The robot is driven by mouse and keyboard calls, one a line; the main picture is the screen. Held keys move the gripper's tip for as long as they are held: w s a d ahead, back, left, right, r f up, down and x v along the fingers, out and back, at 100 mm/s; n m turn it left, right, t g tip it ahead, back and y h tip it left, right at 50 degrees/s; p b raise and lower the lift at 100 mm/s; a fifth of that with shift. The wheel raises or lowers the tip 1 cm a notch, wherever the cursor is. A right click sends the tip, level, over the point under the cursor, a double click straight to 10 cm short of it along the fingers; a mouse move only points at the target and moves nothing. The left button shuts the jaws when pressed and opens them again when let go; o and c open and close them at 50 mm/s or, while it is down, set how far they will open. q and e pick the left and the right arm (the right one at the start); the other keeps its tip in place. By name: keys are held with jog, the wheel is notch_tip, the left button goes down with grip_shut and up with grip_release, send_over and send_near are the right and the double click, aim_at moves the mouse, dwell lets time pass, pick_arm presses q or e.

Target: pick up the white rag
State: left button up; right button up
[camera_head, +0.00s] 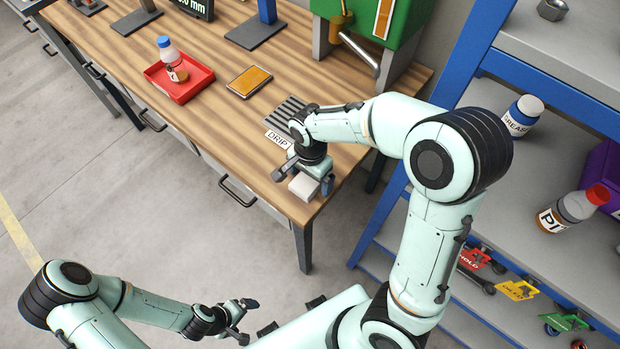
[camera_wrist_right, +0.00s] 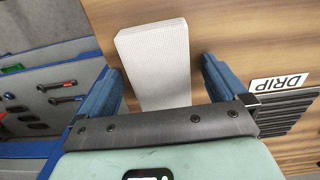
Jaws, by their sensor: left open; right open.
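The white rag (camera_head: 304,186) is a folded, off-white block lying on the wooden bench near its front right corner. It also shows in the right wrist view (camera_wrist_right: 155,62), between the two blue fingers. My right gripper (camera_head: 303,180) is open above the rag, with one finger on each side and a visible gap to the right finger. Whether the left finger touches the rag cannot be told. The near end of the rag is hidden by the gripper body. My left gripper (camera_head: 246,318) is open and empty, low over the floor, away from the bench.
A grey drip tray (camera_head: 287,112) with a DRIP label lies just behind the rag. A red tray (camera_head: 180,82) with a bottle and a yellow pad (camera_head: 249,81) lie further back. A blue shelf rack (camera_head: 465,60) with bottles stands on the right.

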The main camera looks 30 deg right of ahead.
jog(key=c, duration=1.2)
jog(key=shift+r, duration=0.15)
notch_tip(320, 180, up, 20)
jog(key=shift+f+p, duration=0.1)
jog(key=shift+p, duration=1)
jog(key=shift+c, duration=0.2)
pick_arm(q)
jog(key=w+r, duration=0.3)
pick_arm(e)
jog(key=o, duration=0.4)
jog(key=shift+c, duration=1)
